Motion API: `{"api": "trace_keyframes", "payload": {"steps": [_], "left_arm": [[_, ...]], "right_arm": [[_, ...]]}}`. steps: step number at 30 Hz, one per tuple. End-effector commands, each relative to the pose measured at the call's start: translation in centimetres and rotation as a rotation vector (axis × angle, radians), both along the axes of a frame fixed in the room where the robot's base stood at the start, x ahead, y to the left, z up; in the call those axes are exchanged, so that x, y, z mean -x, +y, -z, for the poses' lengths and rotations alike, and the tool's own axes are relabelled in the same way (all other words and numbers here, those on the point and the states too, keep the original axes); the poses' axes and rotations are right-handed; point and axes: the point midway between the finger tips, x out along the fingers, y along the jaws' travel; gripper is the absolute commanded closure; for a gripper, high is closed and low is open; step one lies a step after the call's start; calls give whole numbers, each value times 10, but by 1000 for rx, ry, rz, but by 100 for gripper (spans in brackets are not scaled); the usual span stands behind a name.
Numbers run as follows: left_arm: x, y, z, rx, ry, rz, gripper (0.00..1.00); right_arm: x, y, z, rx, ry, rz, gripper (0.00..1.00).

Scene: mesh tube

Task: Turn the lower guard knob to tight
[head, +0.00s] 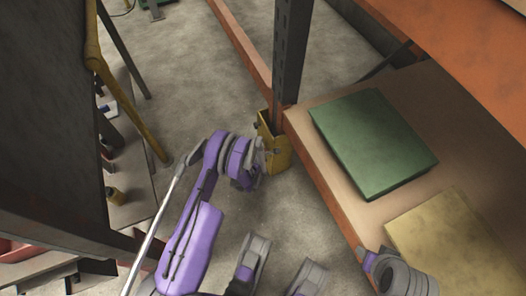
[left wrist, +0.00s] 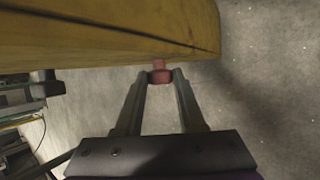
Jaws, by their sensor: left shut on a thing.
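The lower guard knob (left wrist: 160,75) is a small reddish piece under the edge of the yellow guard (left wrist: 100,30) in the left wrist view. My left gripper (left wrist: 160,80) is shut on the knob, one finger on each side of it. In the head view the yellow guard (head: 277,150) wraps the foot of the dark rack upright, and my left gripper (head: 262,160) is at its left side. The knob is hidden there. My right gripper is out of view; only parts of my right arm show at the bottom right.
The dark upright (head: 291,55) rises behind the guard. An orange-edged shelf to the right holds a green box (head: 372,143) and a tan box (head: 455,245). A dark panel and yellow post (head: 125,95) stand at the left. Bare concrete floor (head: 200,75) lies between.

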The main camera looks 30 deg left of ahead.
Motion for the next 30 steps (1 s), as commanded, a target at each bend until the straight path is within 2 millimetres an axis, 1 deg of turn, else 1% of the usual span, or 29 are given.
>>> {"api": "trace_keyframes", "payload": {"steps": [2, 3, 7, 8, 16, 19, 23, 30], "left_arm": [[0, 0, 0, -1, 1, -1, 100], [0, 0, 0, 0, 1, 0, 58], [0, 0, 0, 1, 1, -1, 34], [0, 0, 0, 1, 1, -1, 31], [0, 0, 0, 1, 1, 0, 31], [4, -1, -5, 1, 1, 0, 31], [16, -3, -22, 1, 1, 0, 31], [45, -8, -62, 1, 1, 0, 31]], "right_arm": [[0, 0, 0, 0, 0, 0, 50], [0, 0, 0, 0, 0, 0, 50], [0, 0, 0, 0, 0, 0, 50], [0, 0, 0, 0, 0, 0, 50], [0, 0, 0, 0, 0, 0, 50], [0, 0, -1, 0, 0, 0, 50], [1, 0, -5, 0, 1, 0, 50], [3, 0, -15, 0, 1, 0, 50]]}}
